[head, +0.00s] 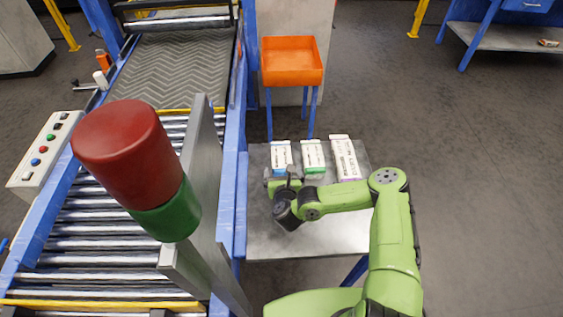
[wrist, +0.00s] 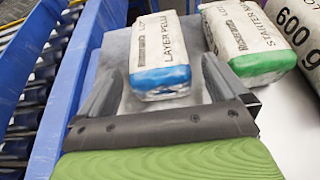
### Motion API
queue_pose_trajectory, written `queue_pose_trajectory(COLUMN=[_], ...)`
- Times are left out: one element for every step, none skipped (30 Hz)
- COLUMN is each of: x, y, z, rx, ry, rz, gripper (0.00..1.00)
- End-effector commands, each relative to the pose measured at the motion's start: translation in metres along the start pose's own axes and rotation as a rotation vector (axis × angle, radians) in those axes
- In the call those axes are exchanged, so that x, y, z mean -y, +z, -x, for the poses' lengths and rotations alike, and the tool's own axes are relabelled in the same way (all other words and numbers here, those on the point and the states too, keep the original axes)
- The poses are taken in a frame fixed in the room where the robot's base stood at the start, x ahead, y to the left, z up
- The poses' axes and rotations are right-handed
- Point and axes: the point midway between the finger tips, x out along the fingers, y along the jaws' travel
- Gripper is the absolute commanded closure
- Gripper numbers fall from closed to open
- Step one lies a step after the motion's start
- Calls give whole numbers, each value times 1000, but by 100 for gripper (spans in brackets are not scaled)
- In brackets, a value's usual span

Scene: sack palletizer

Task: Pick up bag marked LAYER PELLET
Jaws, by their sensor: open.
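The bag marked LAYER PELLET (wrist: 158,50) is white with a blue end and lies flat on the grey table. In the head view the bag (head: 281,156) is the leftmost of three bags. My gripper (wrist: 168,88) is open, its two fingers spread near the blue end of this bag, one towards each side. In the head view my gripper (head: 284,184) is just in front of the bag. I cannot tell whether the fingers touch it.
A green-ended bag marked STARTER (wrist: 250,40) lies close on the right, with a larger white bag marked 600 g (wrist: 298,25) beyond it. The blue-framed roller conveyor (head: 85,235) borders the table (head: 335,225) on the left. An orange bin (head: 291,62) stands behind.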

Motion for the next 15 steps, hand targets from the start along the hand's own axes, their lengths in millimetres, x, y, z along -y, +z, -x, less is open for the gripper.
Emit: queue_pose_trajectory(x=[0, 0, 0, -1, -1, -1, -1, -1, -1, -1, -1, -1, -1, -1, -1], y=[0, -1, -2, -2, -2, -2, -2, -2, -2, -1, -1, 0, 0, 0, 0], z=[-8, -13, -22, -28, -34, -41, -45, -48, -50, -51, -52, -51, -51, -51, -51], rx=[3, 3, 3, 4, 4, 4, 3, 2, 1, 1, 0, 0, 0, 0, 0], ry=[-3, -2, -3, -3, -3, -2, -2, -2, -1, -1, 0, 0, 0, 0, 0], rz=[0, 1, 1, 1, 2, 1, 2, 2, 2, 1, 1, 0, 0, 0, 0], gripper=[0, 0, 0, 0, 0, 0, 0, 0, 0, 0, 0, 0, 0, 0, 0])
